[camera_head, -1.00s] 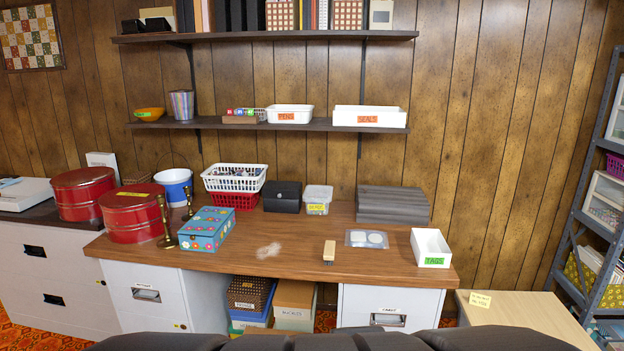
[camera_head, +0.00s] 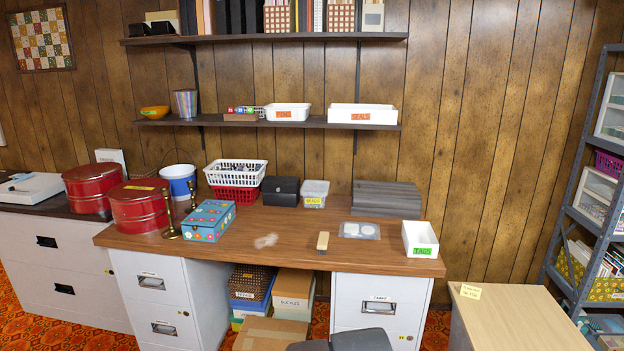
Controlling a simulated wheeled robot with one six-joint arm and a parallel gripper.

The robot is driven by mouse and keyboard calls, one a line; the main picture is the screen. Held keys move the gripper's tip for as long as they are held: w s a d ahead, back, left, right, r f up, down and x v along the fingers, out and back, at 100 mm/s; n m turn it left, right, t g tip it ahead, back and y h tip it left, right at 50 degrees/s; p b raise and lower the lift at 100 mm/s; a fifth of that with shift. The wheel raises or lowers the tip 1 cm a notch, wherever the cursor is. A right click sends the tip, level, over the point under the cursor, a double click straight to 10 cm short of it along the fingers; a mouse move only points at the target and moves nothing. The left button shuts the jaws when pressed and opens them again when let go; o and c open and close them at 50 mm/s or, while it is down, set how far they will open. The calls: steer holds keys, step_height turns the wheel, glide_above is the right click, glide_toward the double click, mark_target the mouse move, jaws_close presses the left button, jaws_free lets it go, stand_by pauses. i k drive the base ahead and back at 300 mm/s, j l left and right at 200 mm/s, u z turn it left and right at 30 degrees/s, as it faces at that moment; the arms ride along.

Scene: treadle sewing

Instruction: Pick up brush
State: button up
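A small brush-like block (camera_head: 323,241), pale wood on top with a darker lower edge, lies on the wooden desk top (camera_head: 370,262) near its front edge, right of the middle. It seems to be the brush; bristles are too small to make out. It stands apart from the things around it. A pale dusty smudge (camera_head: 266,241) is on the desk to its left. My gripper is not in view, and nothing touches the block.
Behind the block lie a clear pack with white discs (camera_head: 360,231) and a grey stack (camera_head: 386,197). A white TAGS box (camera_head: 420,239) stands right, a floral blue box (camera_head: 208,221) and brass candlesticks left. A dark grey shape shows at the bottom edge. The desk around the block is clear.

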mark_target(322, 242)
steer(key=u, duration=0.1)
steer(key=i+l+u, duration=0.4)
steer(key=i+l, duration=0.15)
steer(key=i, duration=0.25)
steer(key=i+l+u, duration=0.4)
steer(key=i+l, duration=0.25)
steer(key=l, duration=0.15)
